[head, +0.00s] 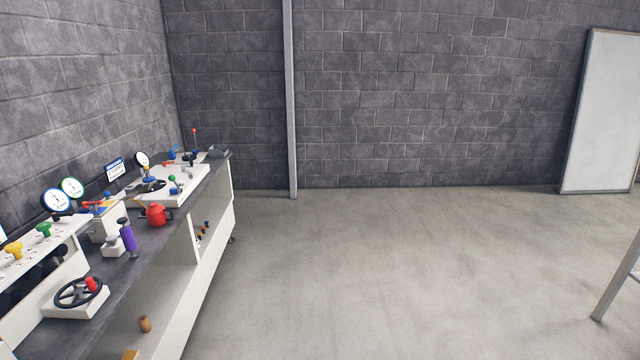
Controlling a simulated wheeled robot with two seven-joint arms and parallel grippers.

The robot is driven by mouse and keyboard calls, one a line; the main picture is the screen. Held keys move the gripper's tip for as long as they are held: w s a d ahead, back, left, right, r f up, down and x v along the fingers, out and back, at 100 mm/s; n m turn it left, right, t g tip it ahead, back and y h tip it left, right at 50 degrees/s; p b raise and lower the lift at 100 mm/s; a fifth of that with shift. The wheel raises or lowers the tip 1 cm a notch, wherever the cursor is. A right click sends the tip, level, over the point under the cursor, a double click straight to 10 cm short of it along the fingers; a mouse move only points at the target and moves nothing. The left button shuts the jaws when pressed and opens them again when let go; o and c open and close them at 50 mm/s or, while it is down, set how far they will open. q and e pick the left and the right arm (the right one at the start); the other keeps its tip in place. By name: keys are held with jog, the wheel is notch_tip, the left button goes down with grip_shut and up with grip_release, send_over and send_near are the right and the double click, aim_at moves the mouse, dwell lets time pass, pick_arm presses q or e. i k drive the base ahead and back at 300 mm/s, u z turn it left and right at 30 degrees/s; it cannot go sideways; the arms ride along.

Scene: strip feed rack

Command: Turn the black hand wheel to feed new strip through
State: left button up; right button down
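A black hand wheel (78,293) with a red knob (91,284) lies on a white block (85,312) on the dark-topped bench at the lower left. Another dark, round, wheel-like part (152,186) sits farther back on a white panel, too small to make out well. No strip can be made out. Neither of my grippers is in view.
The bench (147,250) runs along the left wall with gauges (57,200), a red pot-like object (156,214) and a purple-handled part (128,237). Open concrete floor (380,270) lies to the right. A white board (600,110) leans at the far right.

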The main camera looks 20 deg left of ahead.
aim_at(79, 293)
jog(key=u, duration=0.1)
jog(key=i, duration=2.2)
jog(key=u, duration=1.15)
jog(key=i, duration=1.05)
jog(key=u, duration=1.55)
jog(key=i, duration=0.5)
jog(key=u, duration=0.4)
